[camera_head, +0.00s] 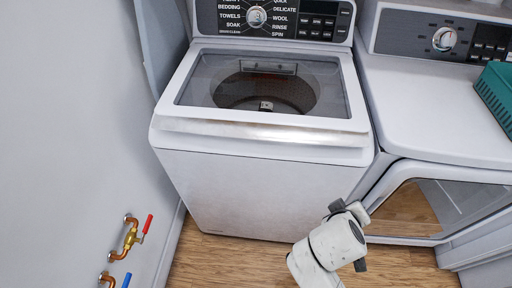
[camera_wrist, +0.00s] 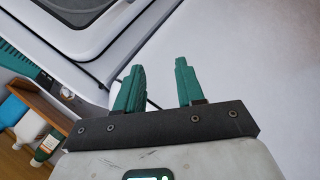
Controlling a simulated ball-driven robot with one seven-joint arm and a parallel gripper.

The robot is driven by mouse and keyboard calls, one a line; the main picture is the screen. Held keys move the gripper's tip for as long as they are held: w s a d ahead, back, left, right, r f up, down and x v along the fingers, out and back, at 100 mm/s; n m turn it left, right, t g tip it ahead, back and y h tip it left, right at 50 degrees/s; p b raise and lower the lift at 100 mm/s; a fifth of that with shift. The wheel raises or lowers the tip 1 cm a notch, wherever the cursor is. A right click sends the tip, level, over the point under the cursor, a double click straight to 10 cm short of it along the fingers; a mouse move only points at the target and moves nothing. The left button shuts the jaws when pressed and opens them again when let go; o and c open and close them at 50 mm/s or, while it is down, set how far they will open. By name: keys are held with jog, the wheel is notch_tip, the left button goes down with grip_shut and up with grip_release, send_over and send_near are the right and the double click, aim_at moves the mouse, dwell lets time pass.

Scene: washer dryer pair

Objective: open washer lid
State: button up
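The white top-load washer (camera_head: 265,185) stands in the middle of the head view. A silver strip (camera_head: 262,130) runs along the lid's front edge. My white arm is low in front of the washer's lower right front, well below the lid; its fingers cannot be made out there. In the wrist view my gripper (camera_wrist: 159,66) has two green fingers standing apart with nothing between them. A white panel (camera_wrist: 245,55) lies beyond them; I cannot tell which machine it belongs to.
The dryer (camera_head: 435,105) stands close on the right, with a teal basket (camera_head: 497,95) on top. A wall with red-handled (camera_head: 131,236) and blue-handled valves is at left. Wooden floor (camera_head: 215,262) is clear before the washer. Bottles (camera_wrist: 48,145) show in the wrist view.

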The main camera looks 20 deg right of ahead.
jog(key=w+a+r+n+t+h+b, duration=0.25)
jog(key=w+a+n+t+b, duration=0.3)
jog(key=w, duration=0.45)
jog(key=n+t+y+b, duration=0.2)
jog(key=n+t+b, duration=0.1)
jog(key=n+t, duration=0.4)
send_near(252, 137)
jog(key=shift+m+t, duration=0.35)
jog(key=shift+t, duration=0.2)
jog(key=x, duration=0.3)
jog(key=p+x, duration=0.1)
jog(key=x, duration=0.2)
jog(key=f+x, duration=0.1)
jog(key=x, duration=0.2)
jog(key=shift+w+d, duration=0.35)
jog(key=shift+w, duration=0.05)
grip_shut()
